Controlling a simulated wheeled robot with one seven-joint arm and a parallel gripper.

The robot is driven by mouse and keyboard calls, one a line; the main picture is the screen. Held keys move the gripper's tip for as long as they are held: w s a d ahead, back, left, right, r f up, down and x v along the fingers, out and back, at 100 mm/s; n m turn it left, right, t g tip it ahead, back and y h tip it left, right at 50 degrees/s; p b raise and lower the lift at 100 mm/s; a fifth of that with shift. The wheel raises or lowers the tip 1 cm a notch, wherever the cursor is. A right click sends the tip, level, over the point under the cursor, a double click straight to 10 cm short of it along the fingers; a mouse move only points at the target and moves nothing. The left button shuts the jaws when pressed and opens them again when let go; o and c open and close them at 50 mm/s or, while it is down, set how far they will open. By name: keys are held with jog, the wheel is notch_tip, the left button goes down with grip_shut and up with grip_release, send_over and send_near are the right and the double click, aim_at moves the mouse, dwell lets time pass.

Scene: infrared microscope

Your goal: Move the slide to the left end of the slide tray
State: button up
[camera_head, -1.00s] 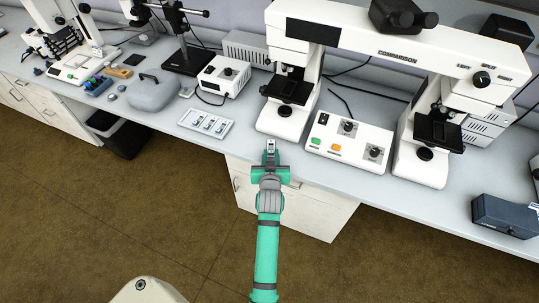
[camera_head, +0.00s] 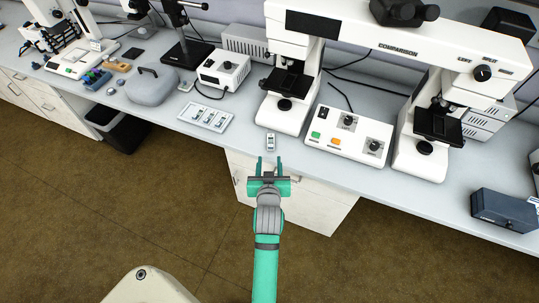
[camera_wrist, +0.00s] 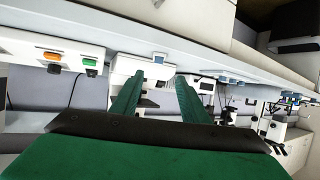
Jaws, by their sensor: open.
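A small pale slide (camera_head: 270,142) with a dark marking lies alone on the bench near the front edge, below the left microscope stage. It seems to show in the wrist view (camera_wrist: 160,57) as a small bluish piece just beyond the fingertips. My green gripper (camera_head: 269,160) is open and empty, just in front of the slide and apart from it. In the wrist view the two fingers (camera_wrist: 160,80) stand apart with nothing between them. The white slide tray (camera_head: 193,121) lies to the left on the bench, holding several slides with dark markings.
The comparison microscope (camera_head: 285,105) stands behind the slide. A control box (camera_head: 345,152) with green and orange buttons is to its right. A power unit (camera_head: 222,72) and a grey covered case (camera_head: 152,88) stand behind and left of the tray. Bench between slide and tray is clear.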

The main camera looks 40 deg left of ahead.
jog(key=shift+v, duration=1.3)
jog(key=s+d+f+m+t+h, duration=0.1)
jog(key=s+d+f+m+h, duration=0.1)
jog(key=s+d, duration=0.5)
jog(key=s+d+f+m+t+h, duration=0.1)
jog(key=s+d+f+m, duration=0.15)
jog(key=d, duration=0.95)
jog(key=s+d+r+m+t+h, duration=0.1)
jog(key=s+d+r+h, duration=0.1)
jog(key=s+d, duration=0.3)
jog(key=s+d+r+m+t+h, duration=0.1)
jog(key=s+d+r, duration=0.4)
jog(key=s, duration=0.7)
jog(key=shift+s+r+m+h, duration=0.2)
jog(key=shift+s+m+h, duration=0.25)
jog(key=shift+h, duration=0.45)
jog(key=shift+c, duration=1.2)
jog(key=shift+w, duration=0.15)
